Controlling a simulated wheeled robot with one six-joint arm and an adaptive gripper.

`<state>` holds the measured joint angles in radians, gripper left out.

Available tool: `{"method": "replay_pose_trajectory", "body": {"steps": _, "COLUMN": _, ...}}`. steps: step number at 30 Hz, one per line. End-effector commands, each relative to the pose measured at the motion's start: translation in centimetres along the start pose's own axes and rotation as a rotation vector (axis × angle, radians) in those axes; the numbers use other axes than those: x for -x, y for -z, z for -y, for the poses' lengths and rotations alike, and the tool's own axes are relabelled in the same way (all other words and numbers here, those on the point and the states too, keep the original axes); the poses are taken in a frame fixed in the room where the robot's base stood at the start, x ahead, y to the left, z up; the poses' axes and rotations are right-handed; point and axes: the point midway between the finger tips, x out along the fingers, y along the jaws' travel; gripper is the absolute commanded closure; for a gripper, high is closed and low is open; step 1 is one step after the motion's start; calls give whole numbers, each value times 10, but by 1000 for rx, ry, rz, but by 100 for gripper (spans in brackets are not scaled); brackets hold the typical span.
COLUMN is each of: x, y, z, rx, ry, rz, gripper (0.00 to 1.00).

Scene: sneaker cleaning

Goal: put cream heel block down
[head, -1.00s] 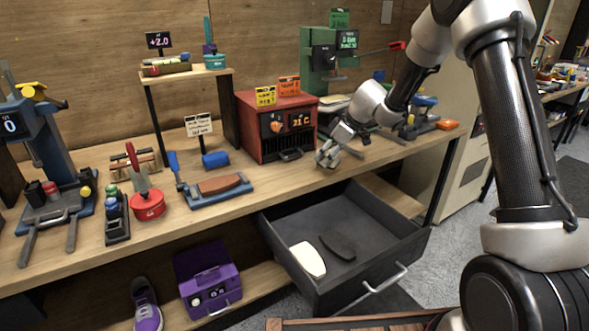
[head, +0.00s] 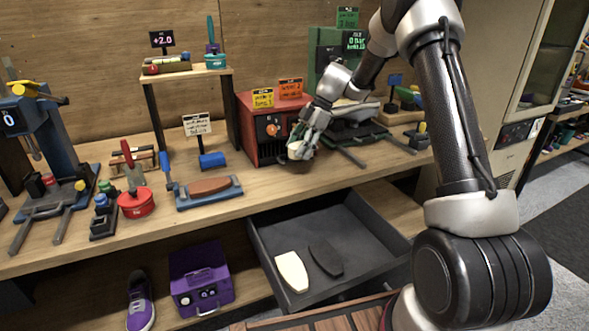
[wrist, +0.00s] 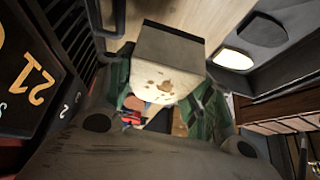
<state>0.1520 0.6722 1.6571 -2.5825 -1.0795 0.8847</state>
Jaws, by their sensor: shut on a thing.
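The cream heel block (wrist: 168,72) is between the fingers of my gripper (wrist: 165,105) in the wrist view. It has a grey side and a cream face with brown stains. In the head view my gripper (head: 303,143) points down in front of the red oven-like box (head: 262,128), shut on the small cream block (head: 297,151) at its fingertips. The block is low over the bench (head: 250,190); I cannot tell whether it touches the wood.
Below, a dark drawer (head: 355,240) stands open, holding a cream sole-shaped piece (head: 291,271) and a dark one (head: 326,257). A green machine (head: 330,50) stands behind to the right. A blue tray with a brown pad (head: 209,187) lies left; bare bench lies between.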

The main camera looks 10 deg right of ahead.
Motion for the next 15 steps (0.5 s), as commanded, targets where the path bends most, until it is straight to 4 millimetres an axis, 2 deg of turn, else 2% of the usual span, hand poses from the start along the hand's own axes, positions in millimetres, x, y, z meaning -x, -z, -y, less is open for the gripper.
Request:
{"method": "replay_pose_trajectory", "body": {"steps": 3, "x": -18, "y": -10, "z": 0, "rx": -1, "ry": 0, "rz": -1, "gripper": 73}}
{"method": "replay_pose_trajectory", "body": {"steps": 8, "x": -29, "y": -16, "z": -1, "rx": -1, "ry": -2, "rz": 0, "gripper": 73}}
{"method": "replay_pose_trajectory", "body": {"steps": 15, "x": -57, "y": -32, "z": 0, "rx": -1, "ry": -1, "rz": -1, "gripper": 73}}
